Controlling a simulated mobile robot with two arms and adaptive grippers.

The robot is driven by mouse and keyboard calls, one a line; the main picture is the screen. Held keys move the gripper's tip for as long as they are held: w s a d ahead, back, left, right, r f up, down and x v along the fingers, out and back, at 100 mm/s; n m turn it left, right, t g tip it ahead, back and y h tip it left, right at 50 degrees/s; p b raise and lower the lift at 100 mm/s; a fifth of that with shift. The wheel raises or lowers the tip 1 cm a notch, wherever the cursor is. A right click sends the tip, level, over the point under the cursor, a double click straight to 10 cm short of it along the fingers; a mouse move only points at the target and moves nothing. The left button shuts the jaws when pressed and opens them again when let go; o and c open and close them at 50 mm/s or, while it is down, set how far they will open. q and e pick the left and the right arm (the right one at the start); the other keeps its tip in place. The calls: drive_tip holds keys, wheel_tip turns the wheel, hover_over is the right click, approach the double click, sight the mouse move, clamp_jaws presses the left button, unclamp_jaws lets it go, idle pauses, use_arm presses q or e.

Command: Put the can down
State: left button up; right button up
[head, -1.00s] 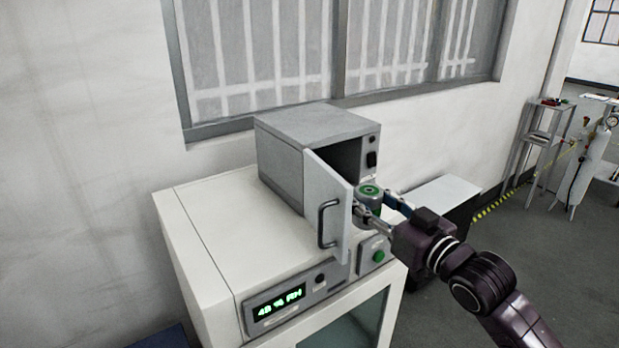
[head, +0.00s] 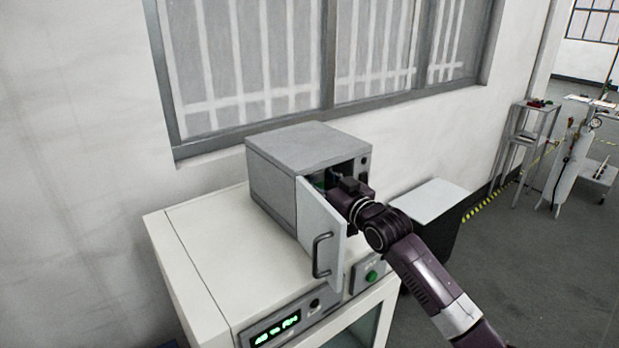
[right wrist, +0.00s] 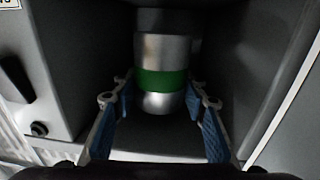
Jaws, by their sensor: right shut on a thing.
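The can (right wrist: 162,80) is silver with a green band. In the right wrist view it stands upright between the fingers of my right gripper (right wrist: 159,92), inside the dark chamber of a small grey oven-like box (head: 282,173). My right gripper is shut on the can, with a blue-padded finger on each side of it. In the head view my right gripper (head: 324,182) reaches into the box's opening, and the door and wrist mostly hide the can. I cannot tell whether the can's base touches the chamber floor. My left gripper is not in view.
The box's door (head: 320,236) stands open at the front, close to the left of my right wrist. The box rests on a white cabinet (head: 215,262) with a green display. A low table with a pale top (head: 432,198) stands to the right.

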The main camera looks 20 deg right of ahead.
drive_tip(key=shift+x, duration=0.8)
drive_tip(key=shift+w+p, duration=0.1)
drive_tip(key=shift+p, duration=0.2)
wheel_tip(320, 180, down, 3)
drive_tip(key=shift+p, duration=0.8)
drive_tip(key=shift+f, duration=0.2)
drive_tip(key=shift+f, duration=0.1)
